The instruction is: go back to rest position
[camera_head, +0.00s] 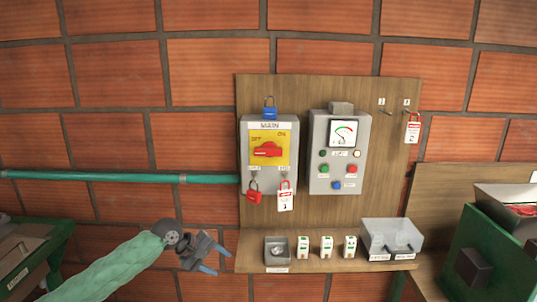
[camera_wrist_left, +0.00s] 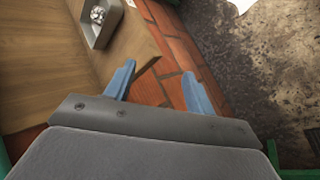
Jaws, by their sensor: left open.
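My left gripper (camera_head: 215,258) is in the head view at lower left, at the end of the green-sleeved arm. Its two blue fingers are apart and nothing is between them. It hangs in front of the brick wall, just left of the wooden shelf (camera_head: 245,247). In the left wrist view the open fingers (camera_wrist_left: 158,90) point past the edge of the wooden shelf (camera_wrist_left: 45,70), with brick wall and a rough floor beyond. My right gripper is not in view.
A wooden panel holds a grey switch box (camera_head: 267,184) with a red handle, padlocks and tags, and a gauge box (camera_head: 323,178). The shelf carries a metal tray (camera_head: 277,250), several small labelled items and a clear box (camera_head: 391,235). Green machines (camera_head: 488,255) stand at both sides.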

